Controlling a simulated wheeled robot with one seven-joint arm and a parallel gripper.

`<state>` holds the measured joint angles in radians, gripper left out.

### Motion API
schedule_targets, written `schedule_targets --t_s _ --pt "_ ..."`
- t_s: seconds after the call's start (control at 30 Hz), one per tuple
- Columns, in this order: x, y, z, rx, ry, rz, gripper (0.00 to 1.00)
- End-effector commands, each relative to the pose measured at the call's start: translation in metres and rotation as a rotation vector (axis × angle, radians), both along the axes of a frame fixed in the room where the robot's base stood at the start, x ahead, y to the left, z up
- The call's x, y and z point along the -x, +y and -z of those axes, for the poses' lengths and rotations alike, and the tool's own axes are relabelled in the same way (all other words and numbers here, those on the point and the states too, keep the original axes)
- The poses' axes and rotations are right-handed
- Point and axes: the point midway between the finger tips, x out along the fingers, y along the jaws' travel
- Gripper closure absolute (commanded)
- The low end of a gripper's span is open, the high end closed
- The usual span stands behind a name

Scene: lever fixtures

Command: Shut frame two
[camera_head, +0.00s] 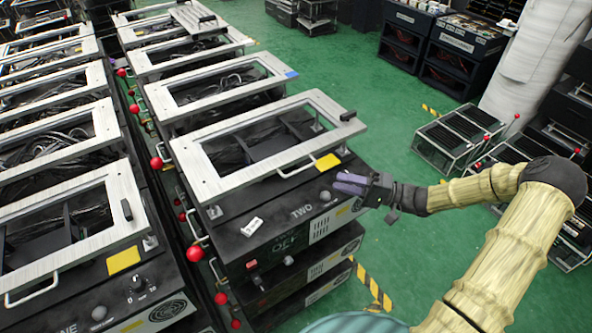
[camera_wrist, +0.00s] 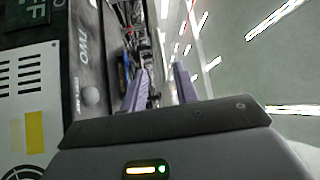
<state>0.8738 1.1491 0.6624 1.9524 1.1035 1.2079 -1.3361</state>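Frame two is a silver rectangular metal frame (camera_head: 188,157) on top of the black unit marked TWO (camera_head: 302,211). A lever with a red ball (camera_head: 195,253) is at the unit's left side. My gripper (camera_head: 350,184) is at the right front of the unit, just beyond the round knob. In the wrist view its purple fingers (camera_wrist: 160,85) are apart with nothing held between them, and the TWO panel (camera_wrist: 90,60) lies to their left.
Frame one (camera_head: 118,185) and its unit stand at the left, with more framed units behind both rows. A narrow gap with several red-ball levers separates the rows. Open green floor (camera_head: 400,150) lies to the right, with low black racks (camera_head: 455,135) farther off.

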Motion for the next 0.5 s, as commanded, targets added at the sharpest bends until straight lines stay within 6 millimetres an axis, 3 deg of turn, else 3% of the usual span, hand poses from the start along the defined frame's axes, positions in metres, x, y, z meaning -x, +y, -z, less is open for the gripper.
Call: schedule_targets --t_s 0.5 --pt "-0.016 0.091 -0.013 -0.001 0.002 -0.005 0.70"
